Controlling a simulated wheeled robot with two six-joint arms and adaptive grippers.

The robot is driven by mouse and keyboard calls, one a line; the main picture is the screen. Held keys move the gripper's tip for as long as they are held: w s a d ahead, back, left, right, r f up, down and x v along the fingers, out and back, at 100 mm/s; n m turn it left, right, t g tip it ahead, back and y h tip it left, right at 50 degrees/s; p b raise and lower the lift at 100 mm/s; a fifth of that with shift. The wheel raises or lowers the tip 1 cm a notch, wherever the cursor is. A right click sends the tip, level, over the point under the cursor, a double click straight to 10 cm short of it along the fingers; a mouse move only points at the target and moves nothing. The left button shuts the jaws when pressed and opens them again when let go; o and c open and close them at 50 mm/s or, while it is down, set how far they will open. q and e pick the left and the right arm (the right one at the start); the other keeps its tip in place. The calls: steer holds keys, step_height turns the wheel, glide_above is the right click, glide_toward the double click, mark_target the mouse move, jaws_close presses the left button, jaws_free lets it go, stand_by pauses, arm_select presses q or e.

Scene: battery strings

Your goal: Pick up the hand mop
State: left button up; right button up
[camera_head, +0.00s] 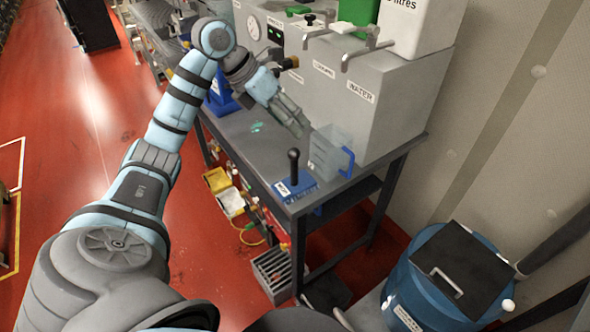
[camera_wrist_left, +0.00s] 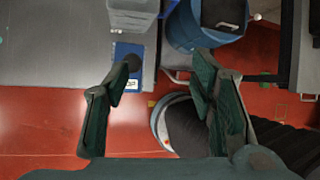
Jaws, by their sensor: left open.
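The hand mop stands on the front right corner of the grey bench (camera_head: 255,157). It has a blue, labelled base (camera_head: 296,187) and an upright black handle (camera_head: 293,166). In the left wrist view the mop (camera_wrist_left: 128,52) lies ahead of the left finger, partly hidden by it. My left gripper (camera_head: 302,126) is above the bench, up and behind the mop in the head view, near the clear jug (camera_head: 327,148). Its fingers (camera_wrist_left: 163,76) are spread and empty, apart from the mop. My right gripper is not in view.
The jug with a blue handle stands just behind the mop, beside the grey dispenser box (camera_head: 368,115) with taps. A blue drum (camera_head: 438,287) with a black lid stands right of the bench. Yellow and white bins (camera_head: 218,180) are below. A small green item (camera_head: 256,127) lies on the bench.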

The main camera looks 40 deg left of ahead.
arm_select(q)
steer(key=s+a+y, duration=0.1)
steer(key=s+a, duration=0.1)
steer(key=a, duration=0.1)
steer(key=g+b, duration=0.1)
steer(key=b, duration=0.3)
glide_above(290, 151)
steer(key=s+a, duration=0.1)
steer(key=s, duration=0.1)
step_height(290, 151, down, 6)
steer(key=shift+n, duration=0.4)
steer(key=x, duration=0.7)
steer(key=shift+w+a+f+p, duration=0.1)
steer(key=shift+a+f+p, duration=0.05)
steer(key=shift+f+p, duration=0.2)
steer(key=shift+c, duration=1.2)
jaws_close()
